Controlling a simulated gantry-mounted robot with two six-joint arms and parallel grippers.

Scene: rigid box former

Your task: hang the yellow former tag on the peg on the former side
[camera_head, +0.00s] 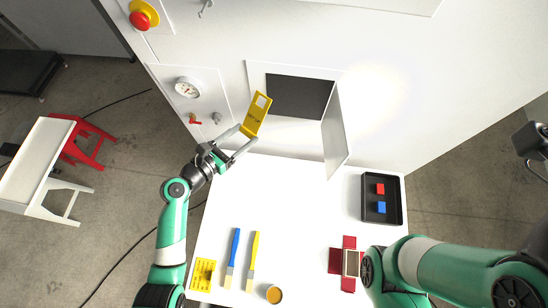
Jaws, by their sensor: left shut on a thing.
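The yellow former tag (254,121), a flat plate with a square opening near its upper end, is held tilted in front of the white machine wall. My left gripper (240,138) is shut on its lower end. The tag overlaps the left edge of the dark opening in this view. A small grey peg-like fitting (217,118) sticks out of the wall panel left of the tag, apart from it. Another small grey hook-like fitting (206,8) is at the top. I cannot tell which is the task's peg. My right gripper does not show; only its arm is at lower right.
A gauge (187,87) and red valve (194,119) are left of the tag. An open door panel (335,130) juts out right of the opening.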

